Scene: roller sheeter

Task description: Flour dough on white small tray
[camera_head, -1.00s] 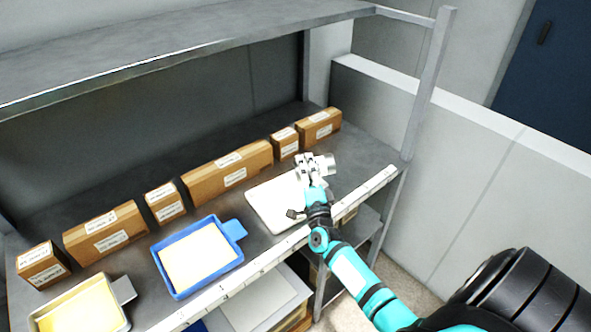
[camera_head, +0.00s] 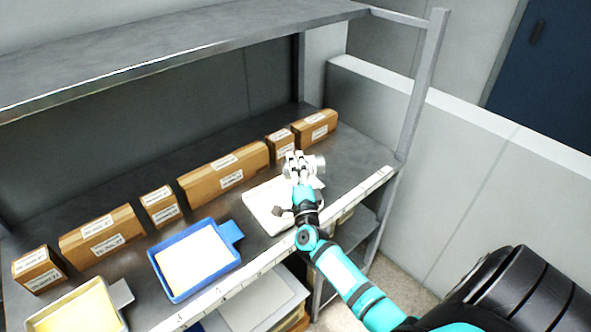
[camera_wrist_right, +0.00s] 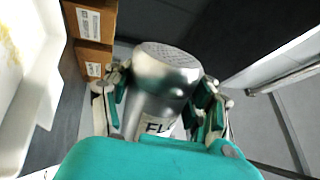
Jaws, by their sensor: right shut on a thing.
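My right gripper (camera_head: 300,168) is shut on a silver metal shaker (camera_head: 314,166). In the right wrist view the shaker (camera_wrist_right: 160,85) has a perforated top and a label starting "FL", with gripper fingers on both sides. The white small tray (camera_head: 262,212) lies on the shelf below and left of the shaker. My gripper and forearm cover its right part. In the right wrist view the tray's white wall (camera_wrist_right: 40,75) is at the left edge, with a little yellowish dough (camera_wrist_right: 8,45) inside. The shaker's exact tilt is hard to tell. My left gripper is not in view.
A blue tray (camera_head: 233,231) with a pale sheet and a metal tray (camera_head: 122,290) with yellow dough stand left on the shelf. Several cardboard boxes (camera_head: 222,174) line the back. A shelf post (camera_head: 424,85) and a low wall (camera_head: 470,170) bound the right.

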